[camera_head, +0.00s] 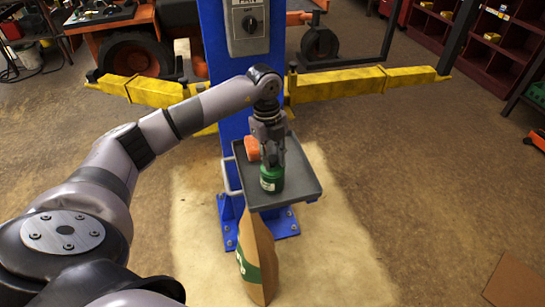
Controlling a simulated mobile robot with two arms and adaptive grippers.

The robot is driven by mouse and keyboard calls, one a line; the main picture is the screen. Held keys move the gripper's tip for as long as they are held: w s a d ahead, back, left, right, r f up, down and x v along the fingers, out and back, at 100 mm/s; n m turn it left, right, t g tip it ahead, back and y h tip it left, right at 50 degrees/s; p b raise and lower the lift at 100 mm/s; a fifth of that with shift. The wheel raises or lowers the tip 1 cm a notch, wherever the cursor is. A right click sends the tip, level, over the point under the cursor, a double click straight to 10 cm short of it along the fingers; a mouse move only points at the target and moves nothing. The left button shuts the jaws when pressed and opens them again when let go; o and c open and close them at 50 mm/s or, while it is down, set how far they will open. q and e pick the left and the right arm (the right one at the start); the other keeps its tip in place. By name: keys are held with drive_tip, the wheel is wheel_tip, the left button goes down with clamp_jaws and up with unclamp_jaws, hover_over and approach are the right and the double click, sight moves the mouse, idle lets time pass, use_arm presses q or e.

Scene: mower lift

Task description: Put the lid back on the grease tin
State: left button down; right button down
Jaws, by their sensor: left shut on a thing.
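The green grease tin (272,180) stands upright on a grey tray (306,187) fixed at the blue post. My left gripper (271,163) points down right over the tin, with its fingertips at the tin's top. It is shut on what seems to be the lid, which the fingers mostly hide. I cannot tell whether the lid touches the rim. My right gripper is out of view.
An orange object (252,149) is on the tray just left of the gripper. The blue lift post (235,115) rises behind, with yellow lift arms (340,82) to both sides. A brown paper bag (258,255) stands below the tray.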

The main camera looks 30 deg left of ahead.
use_arm(q)
drive_tip(key=c, duration=1.3)
unclamp_jaws()
drive_tip(key=shift+o, duration=0.7)
drive_tip(key=o, duration=0.4)
drive_tip(key=shift+c, duration=0.2)
drive_tip(key=shift+r, duration=0.1)
drive_tip(key=shift+r+p, duration=2.55)
drive_tip(key=shift+r, duration=0.95)
drive_tip(key=shift+c, duration=0.3)
clamp_jaws()
